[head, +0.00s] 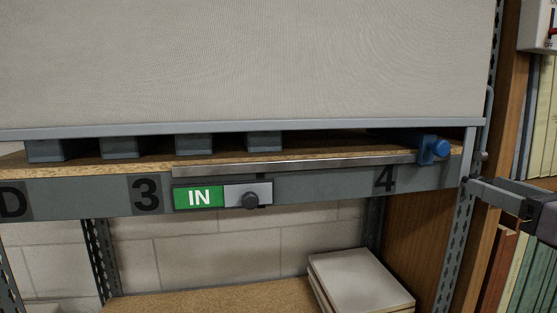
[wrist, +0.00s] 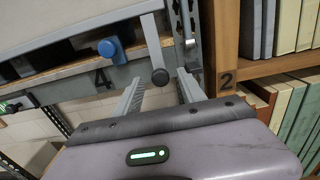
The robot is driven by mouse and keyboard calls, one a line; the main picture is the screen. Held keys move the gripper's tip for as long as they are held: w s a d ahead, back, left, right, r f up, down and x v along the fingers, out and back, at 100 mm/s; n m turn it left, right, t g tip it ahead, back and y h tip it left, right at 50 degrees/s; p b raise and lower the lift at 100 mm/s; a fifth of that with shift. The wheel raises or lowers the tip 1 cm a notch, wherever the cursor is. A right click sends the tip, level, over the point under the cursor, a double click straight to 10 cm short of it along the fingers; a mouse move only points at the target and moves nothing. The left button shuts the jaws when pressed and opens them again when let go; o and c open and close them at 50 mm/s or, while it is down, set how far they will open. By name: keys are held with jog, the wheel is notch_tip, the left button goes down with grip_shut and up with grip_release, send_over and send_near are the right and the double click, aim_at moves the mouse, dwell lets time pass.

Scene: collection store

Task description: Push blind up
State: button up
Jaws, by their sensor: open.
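The blind (head: 240,60) is a beige fabric sheet with a grey bottom bar (head: 240,129), hanging a little above the shelf edge. It also shows in the wrist view (wrist: 75,20). My gripper (head: 476,190) is open and empty at the right upright, just below the knob in the head view.
A blue clamp (head: 436,149) sits on a metal rail along the shelf edge. A green IN slider (head: 199,196) is below it. Grey boxes (head: 193,144) show under the blind. A wooden bookcase (wrist: 222,45) with books stands close on the right. White books (head: 358,278) lie below.

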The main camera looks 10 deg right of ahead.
jog(key=w, duration=0.3)
jog(key=shift+w+a, duration=0.15)
jog(key=shift+w, duration=0.25)
jog(key=shift+f, duration=0.1)
grip_shut()
dwell(1.0)
